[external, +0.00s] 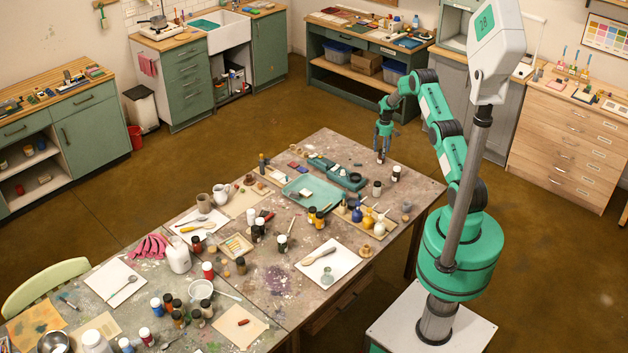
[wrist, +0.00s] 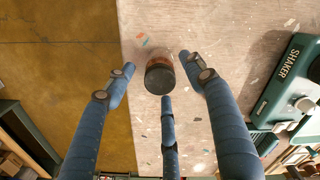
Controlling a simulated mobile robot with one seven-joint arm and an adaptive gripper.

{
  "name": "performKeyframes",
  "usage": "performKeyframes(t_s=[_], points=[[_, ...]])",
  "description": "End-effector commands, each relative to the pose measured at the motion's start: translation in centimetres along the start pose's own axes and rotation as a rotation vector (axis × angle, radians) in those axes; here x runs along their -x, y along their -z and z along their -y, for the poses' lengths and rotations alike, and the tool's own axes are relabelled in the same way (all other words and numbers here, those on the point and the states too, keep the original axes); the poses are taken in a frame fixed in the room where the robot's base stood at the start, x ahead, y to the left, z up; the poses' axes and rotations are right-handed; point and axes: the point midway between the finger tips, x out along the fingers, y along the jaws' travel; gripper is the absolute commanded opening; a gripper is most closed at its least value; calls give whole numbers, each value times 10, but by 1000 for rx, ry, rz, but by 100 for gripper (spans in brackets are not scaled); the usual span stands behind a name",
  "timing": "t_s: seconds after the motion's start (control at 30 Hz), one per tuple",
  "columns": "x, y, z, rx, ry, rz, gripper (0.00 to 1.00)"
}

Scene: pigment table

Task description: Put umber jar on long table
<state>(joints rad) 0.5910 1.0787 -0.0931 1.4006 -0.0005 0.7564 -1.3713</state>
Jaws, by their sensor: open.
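My gripper (external: 383,151) is over the far end of the large paint-stained table (external: 330,143), fingers pointing down. In the wrist view its blue fingers (wrist: 165,90) are spread open. A small round jar (wrist: 159,76) with a dark lid and a reddish-brown side stands upright between and beyond the fingertips, near the table's edge. It may be the umber jar; I cannot read a label. No finger clearly touches it. In the external view I cannot make this jar out at the gripper. I cannot tell for certain which table is the long table.
A green shaker (wrist: 285,85) stands right of the jar in the wrist view. Two dark-lidded jars (external: 396,173) (external: 377,188) stand near my gripper in the external view. A teal tray (external: 312,192) and many jars crowd the table. A green workbench (external: 365,45) stands behind.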

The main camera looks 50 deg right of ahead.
Motion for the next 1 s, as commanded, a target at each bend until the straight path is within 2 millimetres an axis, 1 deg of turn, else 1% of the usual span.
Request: performKeyframes(t_s=[0.03,0.3,0.5,0.7,1.0], points=[[9,0,-1,0,-2,0,54],[52,0,-1,0,-2,0,54],[79,0,-1,0,-1,0,54],[92,0,0,0,0,0,54],[94,0,0,0,0,0,54]])
